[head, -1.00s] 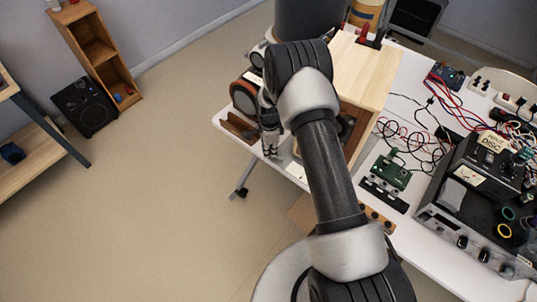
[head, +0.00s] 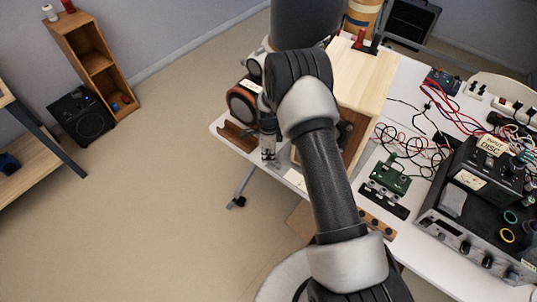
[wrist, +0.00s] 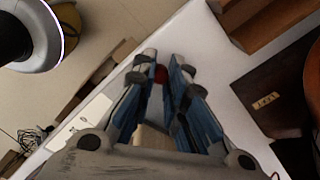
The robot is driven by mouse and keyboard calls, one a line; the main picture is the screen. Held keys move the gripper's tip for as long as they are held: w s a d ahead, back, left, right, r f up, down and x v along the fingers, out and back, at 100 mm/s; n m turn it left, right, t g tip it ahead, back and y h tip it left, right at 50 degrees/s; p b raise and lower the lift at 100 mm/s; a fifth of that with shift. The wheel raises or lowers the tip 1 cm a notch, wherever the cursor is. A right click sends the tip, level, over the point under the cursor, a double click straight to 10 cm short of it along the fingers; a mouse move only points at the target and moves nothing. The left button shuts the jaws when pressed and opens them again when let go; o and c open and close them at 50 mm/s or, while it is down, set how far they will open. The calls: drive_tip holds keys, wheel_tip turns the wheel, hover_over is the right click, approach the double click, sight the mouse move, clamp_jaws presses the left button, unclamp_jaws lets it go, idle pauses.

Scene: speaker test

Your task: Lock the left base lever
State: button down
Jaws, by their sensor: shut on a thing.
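My gripper (head: 268,154) is over the table's left edge, beside the wooden speaker cabinet (head: 363,80). In the wrist view its blue-padded fingers (wrist: 161,78) converge on a small red knob (wrist: 161,73), which sits between the fingertips. I take this knob for the end of the left base lever. The rest of the lever is hidden by the fingers, so I cannot tell its angle. In the head view my arm hides the knob and part of the cabinet front. Red-handled clamp parts (head: 360,38) show at the cabinet's back edge.
A brown wooden piece (head: 237,136) and a round orange-rimmed driver (head: 242,104) lie left of the cabinet. A green circuit board (head: 390,177), cables and a grey test instrument (head: 480,215) fill the table's right side.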

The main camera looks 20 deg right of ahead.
drive_tip(key=c, duration=1.6)
unclamp_jaws()
drive_tip(key=shift+o, duration=0.2)
wheel_tip(320, 180, up, 12)
drive_tip(key=shift+r, duration=0.1)
drive_tip(key=s+a+r+n+t, duration=0.1)
drive_tip(key=s+r+n, duration=0.45)
drive_tip(key=r, duration=0.55)
drive_tip(key=s+r+n+t, duration=0.1)
drive_tip(key=s+r+n, duration=0.4)
drive_tip(key=r, duration=0.6)
drive_tip(key=s+r+n+t, duration=0.1)
drive_tip(key=s+r+n, duration=0.1)
drive_tip(key=s, duration=0.5)
drive_tip(key=s+a+r+n, duration=0.1)
drive_tip(key=s+r+n, duration=0.1)
drive_tip(key=s+n, duration=0.3)
drive_tip(key=s+r+n+t, duration=0.1)
drive_tip(key=s+n, duration=0.3)
drive_tip(key=s, duration=0.6)
drive_tip(key=shift+s+a+r+t, duration=0.15)
drive_tip(key=shift+s+r+t, duration=0.15)
drive_tip(key=shift+r, duration=0.2)
